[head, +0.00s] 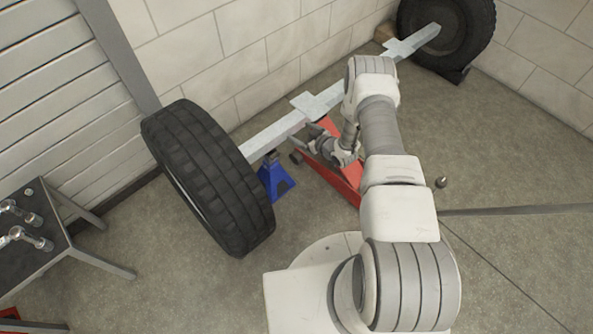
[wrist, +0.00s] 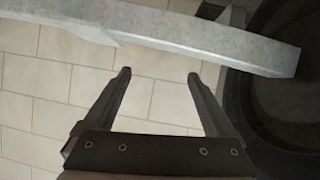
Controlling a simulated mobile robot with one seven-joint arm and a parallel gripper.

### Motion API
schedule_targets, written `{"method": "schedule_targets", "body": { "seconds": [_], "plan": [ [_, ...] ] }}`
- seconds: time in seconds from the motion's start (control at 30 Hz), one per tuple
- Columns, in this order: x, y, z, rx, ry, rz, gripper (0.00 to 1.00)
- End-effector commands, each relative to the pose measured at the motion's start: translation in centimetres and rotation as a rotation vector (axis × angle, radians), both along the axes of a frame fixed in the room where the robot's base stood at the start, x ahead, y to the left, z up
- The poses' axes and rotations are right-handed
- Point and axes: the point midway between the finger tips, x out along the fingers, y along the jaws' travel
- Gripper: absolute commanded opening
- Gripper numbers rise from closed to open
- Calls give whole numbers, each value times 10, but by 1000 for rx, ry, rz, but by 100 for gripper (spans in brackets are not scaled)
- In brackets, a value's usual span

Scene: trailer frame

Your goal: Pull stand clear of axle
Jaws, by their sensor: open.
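A grey axle beam (head: 285,130) runs diagonally between two tyres, and part of it crosses the top of the wrist view (wrist: 210,42). A blue stand (head: 274,178) is on the floor under the axle, close to the near tyre (head: 215,175). Its top is at the beam's underside; I cannot tell whether they touch. My gripper (head: 318,143) is right of the stand, near the axle and above the red jack. In the wrist view my gripper (wrist: 159,75) is open with nothing between its fingers. The stand does not show in the wrist view.
A red floor jack (head: 345,178) lies below my arm, partly hidden by it. Its long handle (head: 510,210) extends right across the floor. The far tyre (head: 450,35) is near the wall. A dark bench with metal tools (head: 30,240) stands at left. The front right floor is mostly clear.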

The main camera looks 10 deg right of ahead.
Motion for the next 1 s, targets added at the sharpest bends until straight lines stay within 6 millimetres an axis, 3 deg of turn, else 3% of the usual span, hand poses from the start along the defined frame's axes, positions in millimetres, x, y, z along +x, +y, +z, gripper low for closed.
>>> {"method": "schedule_targets", "body": {
  "seconds": [0.03,0.1,0.3,0.53,0.83,1.0],
  "plan": [
    [-15,5,-28,24,-2,12,90],
    [-31,12,-50,56,-14,27,90],
    [-66,26,-91,124,-39,54,90],
    [-79,32,-101,150,-51,64,90],
    [-78,32,-101,149,-50,64,90],
    [-69,39,-107,150,-51,67,90]
  ]
}}
